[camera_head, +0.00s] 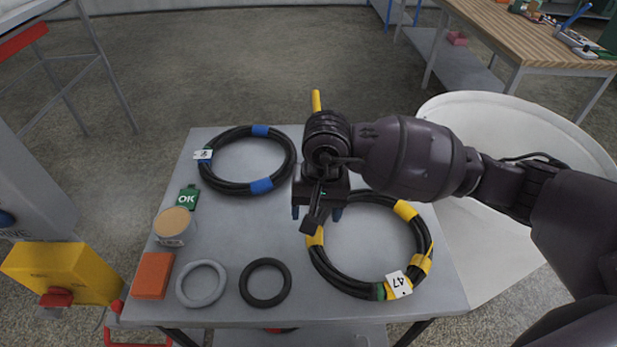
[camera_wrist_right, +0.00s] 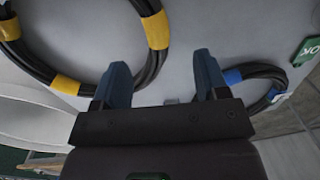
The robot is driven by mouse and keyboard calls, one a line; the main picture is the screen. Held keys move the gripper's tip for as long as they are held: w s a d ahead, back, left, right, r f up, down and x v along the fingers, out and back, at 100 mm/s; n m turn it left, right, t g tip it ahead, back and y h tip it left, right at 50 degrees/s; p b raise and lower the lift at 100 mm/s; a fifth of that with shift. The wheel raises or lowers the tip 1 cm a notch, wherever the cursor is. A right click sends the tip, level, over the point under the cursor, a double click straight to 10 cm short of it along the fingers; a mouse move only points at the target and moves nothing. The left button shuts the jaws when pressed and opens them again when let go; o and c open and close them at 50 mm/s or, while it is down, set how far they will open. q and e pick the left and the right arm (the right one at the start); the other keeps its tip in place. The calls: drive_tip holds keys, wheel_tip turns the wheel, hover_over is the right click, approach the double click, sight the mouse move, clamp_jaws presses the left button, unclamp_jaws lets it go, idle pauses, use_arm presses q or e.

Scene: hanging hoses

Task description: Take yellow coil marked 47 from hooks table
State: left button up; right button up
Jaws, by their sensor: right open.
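The coil marked 47 (camera_head: 341,278) is a black hose with yellow bands, lying flat on the grey table (camera_head: 228,228) at right. Its white 47 tag (camera_head: 398,284) faces up at the near side. My right gripper (camera_head: 316,213) is open and empty over the coil's upper left edge. In the right wrist view, the coil (camera_wrist_right: 156,30) shows at left, and part of its hose passes between the open fingers (camera_wrist_right: 160,78), closer to the left one. I cannot tell the height gap. My forearm hides part of the coil's far side. My left gripper is not in view.
A blue-banded black coil (camera_head: 262,186) lies at the far left of the table. A green OK tag (camera_head: 188,198), a tub (camera_head: 174,227), an orange block (camera_head: 153,275), a grey ring (camera_head: 202,283) and a black ring (camera_head: 265,283) lie nearer. A white round container (camera_head: 475,100) stands right of the table.

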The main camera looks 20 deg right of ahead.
sight(316, 236)
drive_tip(key=shift+w+d+r, duration=0.2)
drive_tip(key=shift+w+d, duration=0.1)
drive_tip(key=shift+w, duration=0.1)
drive_tip(key=shift+h, duration=0.3)
drive_tip(key=f, duration=0.2)
drive_tip(key=shift+s+f, duration=0.2)
drive_tip(key=shift+f, duration=0.2)
wheel_tip(316, 236, down, 8)
drive_tip(key=shift+w+a+r+b, duration=0.1)
drive_tip(key=shift+w+a+b, duration=0.05)
drive_tip(key=shift+b, duration=0.4)
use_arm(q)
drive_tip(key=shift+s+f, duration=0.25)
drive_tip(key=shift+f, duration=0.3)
use_arm(e)
drive_tip(key=shift+c, duration=0.3)
clamp_jaws()
